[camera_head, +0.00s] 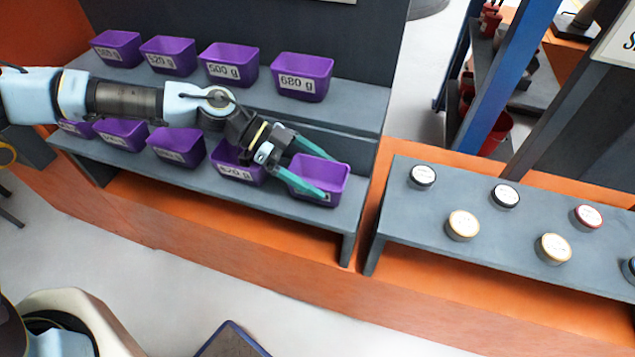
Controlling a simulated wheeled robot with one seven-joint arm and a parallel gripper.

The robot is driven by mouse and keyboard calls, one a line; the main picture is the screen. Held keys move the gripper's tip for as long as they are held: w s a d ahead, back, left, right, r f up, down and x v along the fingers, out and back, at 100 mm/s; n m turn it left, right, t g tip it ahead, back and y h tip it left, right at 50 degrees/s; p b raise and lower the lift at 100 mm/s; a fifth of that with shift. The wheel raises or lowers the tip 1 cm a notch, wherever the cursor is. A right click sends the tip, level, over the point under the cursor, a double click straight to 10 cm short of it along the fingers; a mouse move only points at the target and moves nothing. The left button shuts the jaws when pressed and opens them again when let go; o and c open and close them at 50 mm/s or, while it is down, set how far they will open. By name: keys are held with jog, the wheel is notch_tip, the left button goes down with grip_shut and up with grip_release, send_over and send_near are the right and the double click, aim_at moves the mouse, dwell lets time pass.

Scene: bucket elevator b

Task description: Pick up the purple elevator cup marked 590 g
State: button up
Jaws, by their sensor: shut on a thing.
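A purple cup (309,171) is at the right end of the lower shelf, and my gripper (328,176) is shut on it. One teal finger crosses its front and the other lies along its back side. Its label is mostly hidden by the front finger, so I cannot read its mark. The cup looks upright and at shelf level; I cannot tell whether it touches the shelf. I cannot make out a 590 g label on any cup.
The grey lower shelf (310,215) holds several other purple cups, one (237,163) close left of my gripper. The upper shelf (355,100) holds more, including a 680 g cup (302,76). A grey bench (500,235) with round lidded pieces stands at right.

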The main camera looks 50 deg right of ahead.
jog(key=c, duration=0.4)
grip_shut()
jog(key=shift+r, duration=0.15)
